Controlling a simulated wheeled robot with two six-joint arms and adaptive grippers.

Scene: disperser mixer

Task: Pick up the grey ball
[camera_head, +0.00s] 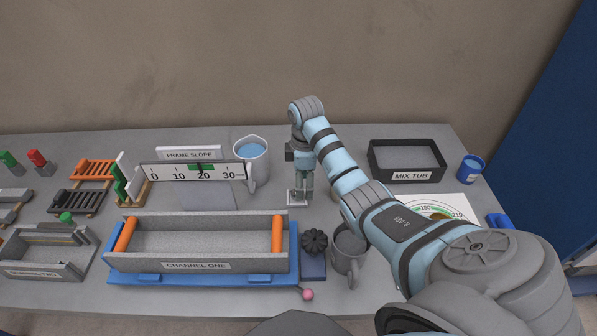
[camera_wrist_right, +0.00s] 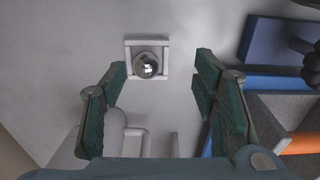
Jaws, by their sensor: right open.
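The grey ball (camera_wrist_right: 148,65) is shiny and sits on a small white square stand (camera_wrist_right: 132,42) on the table in the right wrist view. In the head view the stand (camera_head: 297,198) shows below my right gripper (camera_head: 302,186), and the ball cannot be made out clearly. My right gripper (camera_wrist_right: 162,72) is open and points down. In the wrist view the ball appears between and slightly beyond the fingertips, nearer the left finger, with no contact visible. My left gripper is not in view.
A jug of blue liquid (camera_head: 252,158) stands left of the right gripper. The trough labelled CHANNEL ONE (camera_head: 197,266), a dark fluted knob (camera_head: 314,241) and a grey mug (camera_head: 349,254) stand in front. The MIX TUB (camera_head: 409,176) is at right. Bare table surrounds the stand.

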